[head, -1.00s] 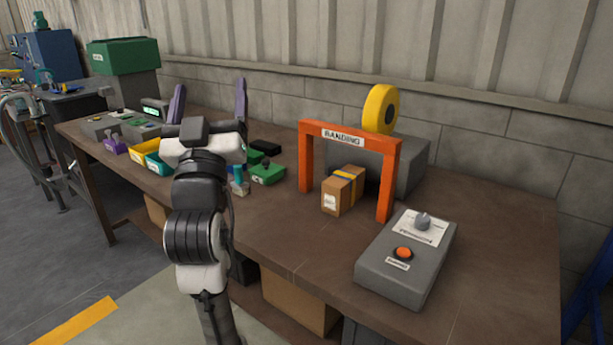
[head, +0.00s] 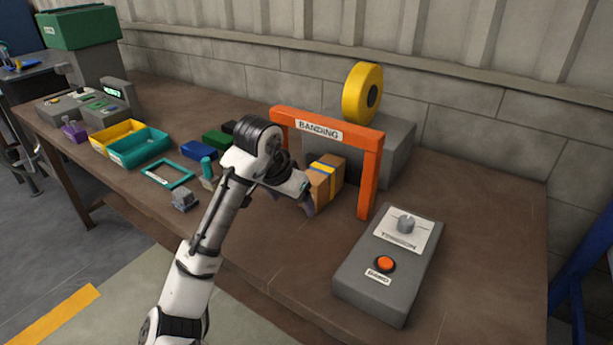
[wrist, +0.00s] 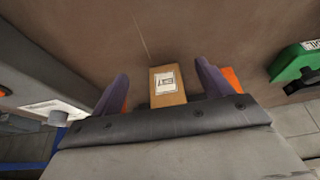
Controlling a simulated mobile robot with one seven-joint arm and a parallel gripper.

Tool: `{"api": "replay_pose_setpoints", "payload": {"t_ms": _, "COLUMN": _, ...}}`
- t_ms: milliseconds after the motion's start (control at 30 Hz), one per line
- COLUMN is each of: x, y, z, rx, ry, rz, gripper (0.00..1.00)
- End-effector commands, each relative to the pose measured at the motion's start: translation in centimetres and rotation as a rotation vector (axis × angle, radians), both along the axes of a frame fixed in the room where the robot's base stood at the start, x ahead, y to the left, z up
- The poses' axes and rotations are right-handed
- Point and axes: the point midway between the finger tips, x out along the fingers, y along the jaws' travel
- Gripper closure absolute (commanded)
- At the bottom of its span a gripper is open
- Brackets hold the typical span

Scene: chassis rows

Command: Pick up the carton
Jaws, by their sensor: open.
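My gripper (head: 309,203) is at the near left side of the carton, partly hidden by my own wrist in the head view. In the wrist view my gripper (wrist: 162,88) is open, with a gap on each side of the carton. I cannot tell how far the fingertips reach along it.
A grey control box (head: 390,265) with an orange button stands at the right. The arch's orange posts stand close to the carton. A yellow tape roll (head: 362,93) is behind. Teal bin (head: 138,147) and yellow bin (head: 117,135) are at the left.

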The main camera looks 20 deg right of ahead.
Motion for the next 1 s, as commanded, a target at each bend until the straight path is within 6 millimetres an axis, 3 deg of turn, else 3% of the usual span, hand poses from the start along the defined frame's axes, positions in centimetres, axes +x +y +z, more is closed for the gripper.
{"api": "replay_pose_setpoints", "payload": {"t_ms": 400, "x": 3.9, "y": -5.2, "z": 0.1, "rx": 0.005, "ry": 0.005, "rz": -0.003, "gripper": 0.22}}
{"api": "replay_pose_setpoints", "payload": {"t_ms": 733, "x": 5.8, "y": -7.4, "z": 0.1, "rx": 0.006, "ry": 0.003, "rz": -0.001, "gripper": 0.22}}
{"api": "replay_pose_setpoints", "payload": {"t_ms": 900, "x": 7.4, "y": -9.6, "z": 0.2, "rx": 0.006, "ry": 0.003, "rz": -0.001, "gripper": 0.22}}
{"api": "replay_pose_setpoints", "payload": {"t_ms": 1000, "x": 7.7, "y": -9.9, "z": -1.7, "rx": 0.005, "ry": 0.006, "rz": 0.001, "gripper": 0.22}}
